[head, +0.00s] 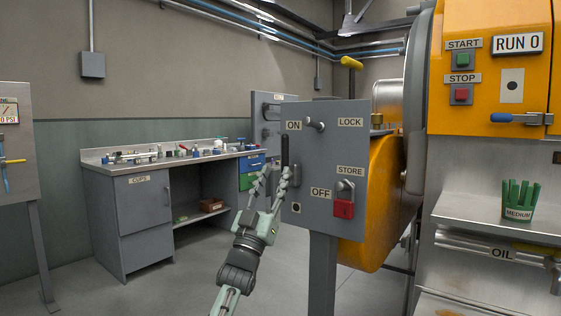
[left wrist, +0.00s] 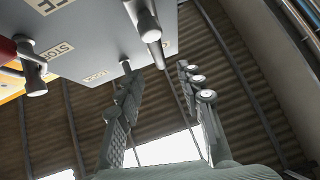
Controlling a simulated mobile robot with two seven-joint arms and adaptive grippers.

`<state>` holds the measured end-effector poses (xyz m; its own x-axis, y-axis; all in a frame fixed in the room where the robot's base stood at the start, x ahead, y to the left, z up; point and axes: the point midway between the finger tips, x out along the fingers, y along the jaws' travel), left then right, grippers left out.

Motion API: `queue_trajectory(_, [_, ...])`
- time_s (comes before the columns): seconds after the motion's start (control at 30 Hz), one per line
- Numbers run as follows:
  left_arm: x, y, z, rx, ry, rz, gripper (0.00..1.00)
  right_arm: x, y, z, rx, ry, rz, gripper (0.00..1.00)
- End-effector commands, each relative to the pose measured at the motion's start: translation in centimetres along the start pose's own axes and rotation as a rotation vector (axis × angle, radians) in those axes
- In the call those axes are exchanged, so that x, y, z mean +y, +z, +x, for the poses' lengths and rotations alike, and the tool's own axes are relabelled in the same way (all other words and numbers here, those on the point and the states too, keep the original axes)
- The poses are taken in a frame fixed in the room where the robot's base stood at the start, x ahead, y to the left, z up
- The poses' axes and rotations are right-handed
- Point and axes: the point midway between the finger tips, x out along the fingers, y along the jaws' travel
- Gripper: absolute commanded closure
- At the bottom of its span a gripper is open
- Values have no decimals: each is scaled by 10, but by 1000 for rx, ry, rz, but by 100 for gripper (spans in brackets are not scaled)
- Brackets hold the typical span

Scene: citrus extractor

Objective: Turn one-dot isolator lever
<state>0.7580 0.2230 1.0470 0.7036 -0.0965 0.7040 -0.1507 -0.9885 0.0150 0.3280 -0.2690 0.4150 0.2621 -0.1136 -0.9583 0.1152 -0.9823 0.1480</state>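The isolator panel (head: 322,215) is a grey upright plate marked ON at the top and OFF at the bottom. A small plate with one dot (head: 296,207) sits at its lower left. The dark isolator lever (head: 285,151) stands upright near the left edge, below ON. My left gripper (head: 275,172) is open at the lever's lower end; the head view does not settle whether the lever is between the fingers. In the left wrist view the spread fingers (left wrist: 163,95) hold nothing, and a grey lever (left wrist: 149,25) hangs from the panel near them. My right gripper is not seen.
A red padlock (head: 343,209) hangs below the STORE label, and a metal peg (head: 315,126) sticks out beside ON. The orange machine (head: 385,205) stands close behind at right. A workbench (head: 135,168) stands back left, with open floor before it.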

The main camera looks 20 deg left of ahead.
Motion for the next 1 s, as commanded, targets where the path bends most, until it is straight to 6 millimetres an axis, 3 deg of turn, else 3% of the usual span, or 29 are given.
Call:
queue_trajectory(0.1, [0, 1, -18, -1, 0, 0, 63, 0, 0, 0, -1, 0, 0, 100])
queue_trajectory(0.23, [0, 0, -27, 1, 0, -1, 63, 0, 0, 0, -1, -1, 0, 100])
queue_trajectory(0.73, [0, 2, -30, -6, -2, 0, 63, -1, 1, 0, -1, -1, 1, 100])
queue_trajectory(0.87, [-5, 29, -52, -98, -25, 9, 63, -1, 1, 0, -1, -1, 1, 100])
queue_trajectory(0.97, [-11, 72, -91, -256, -61, 25, 63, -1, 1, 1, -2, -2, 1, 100])
queue_trajectory(1.0, [-14, 92, -113, -335, -77, 34, 63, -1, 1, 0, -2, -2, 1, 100])
